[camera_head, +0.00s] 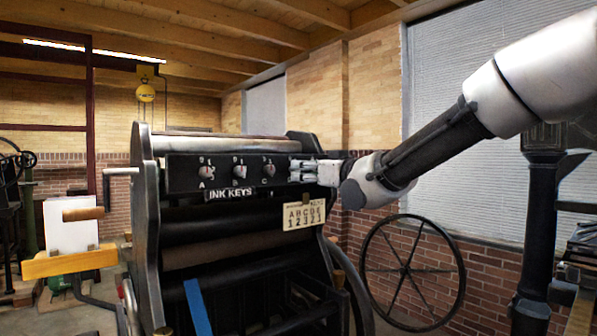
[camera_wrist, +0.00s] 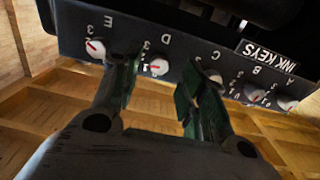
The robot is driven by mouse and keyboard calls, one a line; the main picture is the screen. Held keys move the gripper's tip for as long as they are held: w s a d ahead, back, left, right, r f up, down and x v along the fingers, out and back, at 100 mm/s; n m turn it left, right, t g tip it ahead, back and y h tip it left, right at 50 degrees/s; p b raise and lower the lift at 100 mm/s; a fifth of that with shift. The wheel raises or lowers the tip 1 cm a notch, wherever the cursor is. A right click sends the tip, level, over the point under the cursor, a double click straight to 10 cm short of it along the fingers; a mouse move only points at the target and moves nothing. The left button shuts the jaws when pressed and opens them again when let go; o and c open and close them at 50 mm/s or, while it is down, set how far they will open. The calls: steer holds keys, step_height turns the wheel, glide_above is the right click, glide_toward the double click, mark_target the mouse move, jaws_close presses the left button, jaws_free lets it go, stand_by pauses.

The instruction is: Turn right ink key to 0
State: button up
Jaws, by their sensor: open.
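The ink key panel (camera_head: 225,174) is a dark strip on the press front with white round knobs. In the wrist view it appears upside down, with letters A to E running right to left. Knob E (camera_wrist: 95,48), the right end key, is white with a red mark, beside a numeral 3. Knob D (camera_wrist: 158,67) also has a red mark and shows between my fingertips. My gripper (camera_wrist: 157,80) is open and empty; I cannot tell whether it touches knob D. In the head view my gripper (camera_head: 293,171) covers the panel's right end, hiding D and E.
Knobs A (camera_head: 206,171), B (camera_head: 240,172) and C (camera_head: 269,171) sit left of my gripper. A card (camera_head: 303,215) with letters and numbers hangs below the panel. A large spoked wheel (camera_head: 408,270) stands right of the press.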

mark_target(298, 170)
steer(key=x, duration=0.4)
jaws_close()
